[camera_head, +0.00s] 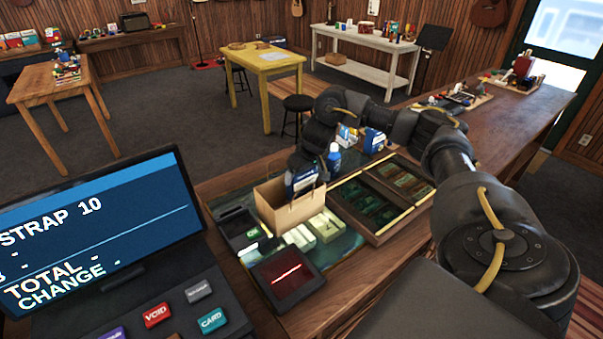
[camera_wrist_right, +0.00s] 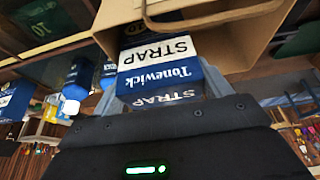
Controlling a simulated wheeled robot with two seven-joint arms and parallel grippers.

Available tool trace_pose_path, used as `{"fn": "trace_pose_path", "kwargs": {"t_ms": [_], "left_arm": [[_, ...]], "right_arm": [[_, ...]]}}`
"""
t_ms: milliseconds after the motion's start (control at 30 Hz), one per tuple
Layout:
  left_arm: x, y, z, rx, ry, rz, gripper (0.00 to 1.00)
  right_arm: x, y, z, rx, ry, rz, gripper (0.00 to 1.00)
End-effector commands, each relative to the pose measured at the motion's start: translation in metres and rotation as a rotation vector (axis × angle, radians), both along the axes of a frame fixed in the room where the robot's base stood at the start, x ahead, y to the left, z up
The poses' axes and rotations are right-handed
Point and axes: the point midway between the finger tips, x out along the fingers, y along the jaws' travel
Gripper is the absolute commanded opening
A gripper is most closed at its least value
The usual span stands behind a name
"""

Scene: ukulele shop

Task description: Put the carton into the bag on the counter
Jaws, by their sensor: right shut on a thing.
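The carton is a blue and white box lettered "Tonewick STRAP" (camera_wrist_right: 158,72); it also shows in the head view (camera_head: 303,181). My right gripper (camera_head: 303,169) is shut on it and points down over the bag. The brown paper bag (camera_head: 288,213) stands upright and open on the counter (camera_head: 352,283). The carton is at the bag's mouth, and its lower end is hidden behind the bag's front wall. In the wrist view the bag (camera_wrist_right: 238,42) surrounds the carton's far end. I cannot tell how deep it sits. My left gripper is not in view.
A wooden tray with dark compartments (camera_head: 377,238) lies right of the bag. A blue bottle (camera_head: 334,161) and small boxes stand behind it.

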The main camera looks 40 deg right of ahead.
Motion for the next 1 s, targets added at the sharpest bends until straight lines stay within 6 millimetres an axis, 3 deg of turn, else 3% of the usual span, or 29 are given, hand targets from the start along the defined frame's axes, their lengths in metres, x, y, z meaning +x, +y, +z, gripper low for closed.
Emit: {"fn": "trace_pose_path", "kwargs": {"t_ms": [33, 67, 233, 567, 700, 800, 1000], "left_arm": [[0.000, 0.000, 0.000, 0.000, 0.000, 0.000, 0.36], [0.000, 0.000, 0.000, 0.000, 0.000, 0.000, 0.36], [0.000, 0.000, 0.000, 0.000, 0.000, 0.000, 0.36], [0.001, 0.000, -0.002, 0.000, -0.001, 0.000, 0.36], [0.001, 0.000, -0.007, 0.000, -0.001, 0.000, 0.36], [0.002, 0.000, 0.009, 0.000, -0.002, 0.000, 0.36], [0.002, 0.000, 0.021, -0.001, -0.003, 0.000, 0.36]], "right_arm": [[0.000, 0.000, 0.000, 0.000, -0.001, 0.000, 0.51], [0.000, 0.000, 0.000, 0.000, -0.001, 0.000, 0.78], [0.000, 0.000, 0.000, 0.000, -0.001, 0.000, 1.00], [-0.002, 0.000, 0.006, 0.000, -0.001, 0.000, 1.00], [-0.010, 0.001, 0.027, -0.001, -0.005, 0.001, 1.00], [-0.018, 0.001, 0.054, -0.002, -0.006, 0.001, 1.00], [-0.032, 0.003, 0.085, -0.002, -0.004, 0.001, 1.00]]}}
